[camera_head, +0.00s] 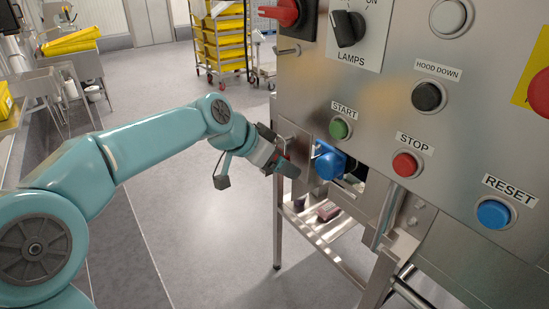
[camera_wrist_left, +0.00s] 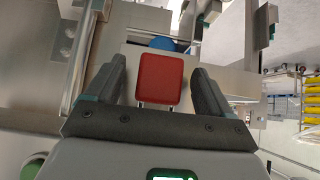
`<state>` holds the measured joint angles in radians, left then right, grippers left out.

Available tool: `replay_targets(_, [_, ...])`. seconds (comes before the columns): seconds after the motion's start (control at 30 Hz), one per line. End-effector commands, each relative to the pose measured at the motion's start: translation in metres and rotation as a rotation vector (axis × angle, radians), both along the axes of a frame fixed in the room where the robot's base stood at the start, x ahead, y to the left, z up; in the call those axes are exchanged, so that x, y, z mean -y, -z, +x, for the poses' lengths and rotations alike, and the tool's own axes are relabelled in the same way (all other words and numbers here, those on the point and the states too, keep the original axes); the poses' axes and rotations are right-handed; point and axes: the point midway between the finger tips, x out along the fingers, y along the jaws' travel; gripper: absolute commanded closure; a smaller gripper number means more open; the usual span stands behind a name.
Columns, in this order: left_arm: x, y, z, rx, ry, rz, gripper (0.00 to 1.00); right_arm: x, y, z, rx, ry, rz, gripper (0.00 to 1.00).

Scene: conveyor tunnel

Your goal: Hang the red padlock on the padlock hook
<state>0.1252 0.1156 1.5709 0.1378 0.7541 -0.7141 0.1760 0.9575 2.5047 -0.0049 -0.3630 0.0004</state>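The red padlock (camera_wrist_left: 160,80) lies between the two fingers of my left gripper (camera_wrist_left: 157,75) in the left wrist view. Its two shackle legs point toward the palm, which hides their ends. A narrow gap shows on each side between padlock and fingers, so the gripper looks open around it. I cannot make out the padlock hook for certain. My right gripper is not in view.
A blue rounded part (camera_head: 329,165) sits by an opening under the green START button (camera_head: 339,129). A vertical steel handle (camera_head: 387,217) stands to its right. A dark red box (camera_head: 328,211) lies on the lower shelf.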

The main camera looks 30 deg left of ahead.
Motion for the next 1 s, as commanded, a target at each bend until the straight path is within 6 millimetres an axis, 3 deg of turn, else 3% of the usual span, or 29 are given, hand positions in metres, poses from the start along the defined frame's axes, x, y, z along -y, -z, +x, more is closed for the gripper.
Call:
replay_targets(0.17, [-0.005, -0.013, -0.011, 0.004, -0.002, 0.001, 0.18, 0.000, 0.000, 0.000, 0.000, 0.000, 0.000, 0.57])
replay_targets(0.7, [-0.040, -0.104, -0.094, 0.004, -0.002, 0.001, 0.18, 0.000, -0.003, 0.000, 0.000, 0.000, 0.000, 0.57])
replay_targets(1.0, [-0.045, -0.116, -0.107, 0.001, -0.001, 0.000, 0.18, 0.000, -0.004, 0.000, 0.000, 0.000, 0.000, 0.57])
